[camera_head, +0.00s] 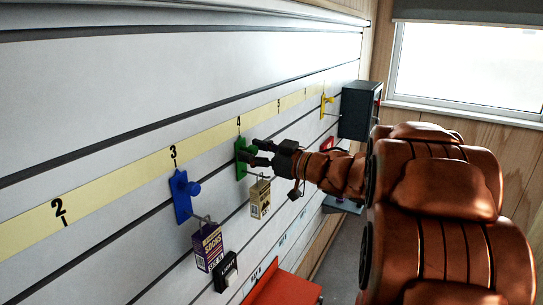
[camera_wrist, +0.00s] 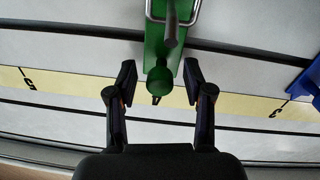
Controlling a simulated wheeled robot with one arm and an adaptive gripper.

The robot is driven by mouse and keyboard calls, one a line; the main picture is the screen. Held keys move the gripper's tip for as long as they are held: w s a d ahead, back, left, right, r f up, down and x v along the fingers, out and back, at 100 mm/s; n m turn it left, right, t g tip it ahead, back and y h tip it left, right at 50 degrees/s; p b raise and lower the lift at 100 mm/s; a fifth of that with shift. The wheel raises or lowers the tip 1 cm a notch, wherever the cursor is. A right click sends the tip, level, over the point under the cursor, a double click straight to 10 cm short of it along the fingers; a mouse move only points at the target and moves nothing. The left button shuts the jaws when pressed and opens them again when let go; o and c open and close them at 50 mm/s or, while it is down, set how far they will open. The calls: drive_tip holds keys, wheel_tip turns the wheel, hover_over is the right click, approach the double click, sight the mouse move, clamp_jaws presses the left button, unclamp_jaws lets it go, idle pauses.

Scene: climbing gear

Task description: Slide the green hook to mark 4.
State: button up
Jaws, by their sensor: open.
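The green hook (camera_head: 241,160) is on the rail board just below the printed 4 of the yellow scale. In the wrist view the green hook (camera_wrist: 154,35) has its round knob between my fingertips, with a gap on each side. A dark scale tick (camera_wrist: 156,100) shows just past the knob, nearly in line with it. My gripper (camera_head: 259,153) is open around the knob and not closed on it; it also shows in the wrist view (camera_wrist: 160,82). A tan tagged packet (camera_head: 260,199) hangs from the hook's prong.
A blue hook (camera_head: 181,196) sits near mark 3, with a purple socks box (camera_head: 208,246) hanging from it. A yellow hook (camera_head: 324,104) is farther right, beside a dark box (camera_head: 357,110). The scale strip between green and yellow hooks is clear.

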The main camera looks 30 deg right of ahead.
drive_tip(key=v, duration=1.1)
drive_tip(key=shift+s+d, duration=0.15)
drive_tip(key=shift+s, duration=0.1)
idle(0.5)
drive_tip(key=w+d+m+h, duration=0.55)
drive_tip(key=d+h, duration=0.25)
drive_tip(key=h, duration=0.3)
drive_tip(key=s+a+f+m+g+h, duration=0.1)
drive_tip(key=s+f+m+g+h, duration=0.4)
drive_tip(key=f, duration=0.4)
drive_tip(key=s+a+f+n+g+y, duration=0.1)
drive_tip(key=s+a+f+g+y, duration=0.2)
drive_tip(key=s+a, duration=0.9)
drive_tip(key=s+a+f+n+g+y, duration=0.2)
drive_tip(key=s+a+f+g+y, duration=0.2)
drive_tip(key=s+a+f+g, duration=0.5)
drive_tip(key=s+a+f, duration=0.1)
drive_tip(key=s+a, duration=0.1)
drive_tip(key=s, duration=0.4)
drive_tip(key=shift+s+a+f+g+y, duration=0.25)
drive_tip(key=shift+s+a+g+y, duration=0.05)
drive_tip(key=shift+s+a, duration=0.1)
